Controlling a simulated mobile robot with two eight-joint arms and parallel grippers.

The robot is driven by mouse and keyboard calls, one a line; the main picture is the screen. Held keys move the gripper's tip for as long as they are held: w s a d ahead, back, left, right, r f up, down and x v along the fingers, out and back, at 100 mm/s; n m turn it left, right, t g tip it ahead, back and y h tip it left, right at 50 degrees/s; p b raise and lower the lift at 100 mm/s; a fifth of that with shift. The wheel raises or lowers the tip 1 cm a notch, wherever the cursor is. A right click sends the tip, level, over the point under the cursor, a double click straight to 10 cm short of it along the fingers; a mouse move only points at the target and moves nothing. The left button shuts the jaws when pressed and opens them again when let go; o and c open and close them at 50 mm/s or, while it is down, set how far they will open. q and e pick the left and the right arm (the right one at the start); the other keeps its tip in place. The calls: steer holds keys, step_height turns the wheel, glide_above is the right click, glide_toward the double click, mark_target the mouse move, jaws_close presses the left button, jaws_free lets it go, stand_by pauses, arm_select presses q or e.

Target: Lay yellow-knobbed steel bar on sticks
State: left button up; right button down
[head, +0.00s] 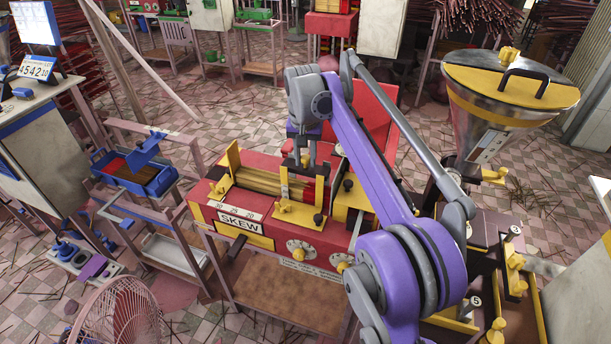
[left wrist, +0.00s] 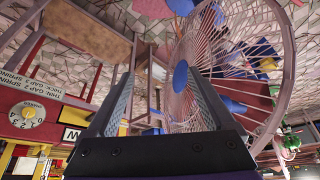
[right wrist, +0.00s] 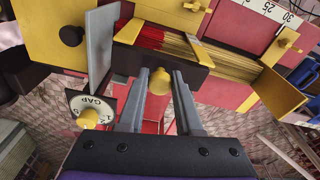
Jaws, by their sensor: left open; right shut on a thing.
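In the head view my right gripper (head: 303,158) is pointed down at the far side of the red tray of the SKEW machine, close to the sticks (head: 265,182). In the right wrist view a yellow knob (right wrist: 160,80) sits between the fingertips of my right gripper (right wrist: 158,82), which is shut on it. The sticks, tan with red ends, also show in the right wrist view (right wrist: 150,38), just beyond the knob. My left gripper (left wrist: 165,78) is open and empty, seen only in the left wrist view.
Yellow plates and knobs stand around the tray of the red machine (head: 290,235). A steel hopper with a yellow lid (head: 510,85) stands at right. A pink fan (head: 120,318) is at lower left and fills much of the left wrist view. A blue tray (head: 135,175) stands left.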

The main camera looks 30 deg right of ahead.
mark_target(305, 167)
steer(key=shift+f+b, duration=0.3)
steer(key=shift+f, duration=2.35)
steer(key=shift+f, duration=0.1)
steer(key=c, duration=0.6)
jaws_free()
